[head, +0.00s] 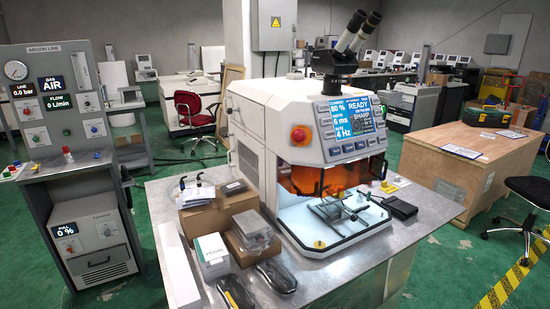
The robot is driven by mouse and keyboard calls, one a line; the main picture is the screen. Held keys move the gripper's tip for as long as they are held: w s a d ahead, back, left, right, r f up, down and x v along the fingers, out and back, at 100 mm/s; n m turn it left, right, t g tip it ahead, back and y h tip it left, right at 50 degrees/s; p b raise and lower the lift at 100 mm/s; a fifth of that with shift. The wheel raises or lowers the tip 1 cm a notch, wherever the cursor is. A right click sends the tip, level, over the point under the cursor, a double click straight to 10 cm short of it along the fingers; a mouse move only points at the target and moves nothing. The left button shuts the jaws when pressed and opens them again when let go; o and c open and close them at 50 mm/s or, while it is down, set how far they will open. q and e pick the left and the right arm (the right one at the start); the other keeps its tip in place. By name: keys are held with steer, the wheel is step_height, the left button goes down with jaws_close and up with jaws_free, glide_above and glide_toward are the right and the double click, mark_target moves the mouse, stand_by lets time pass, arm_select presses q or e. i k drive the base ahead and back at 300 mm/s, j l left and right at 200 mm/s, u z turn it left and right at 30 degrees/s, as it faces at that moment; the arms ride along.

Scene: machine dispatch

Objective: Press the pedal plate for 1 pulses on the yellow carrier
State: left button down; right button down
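A white bench machine (284,130) with a binocular eyepiece stands on the metal table. Its screen (352,120) reads READY, 80 %, 6 ms, 4 Hz and SHARP. Below an orange shield (310,180), a dark fixture (338,211) sits on the lit work floor. A small yellow spot (319,244) shows at the front of that floor; I cannot tell whether it is the yellow carrier. A flat black pedal-like block (399,207) lies on the table to the right of the machine. Neither of my grippers is in view.
Brown boxes (218,212), a white box (212,257), a clear case (252,232) and black pouches (277,275) crowd the left of the metal table (350,262). A gas cabinet (65,150) stands left. A wooden crate (462,160) and black chair (530,190) stand right.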

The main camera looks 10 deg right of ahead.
mark_target(400, 205)
steer(key=z, duration=1.4)
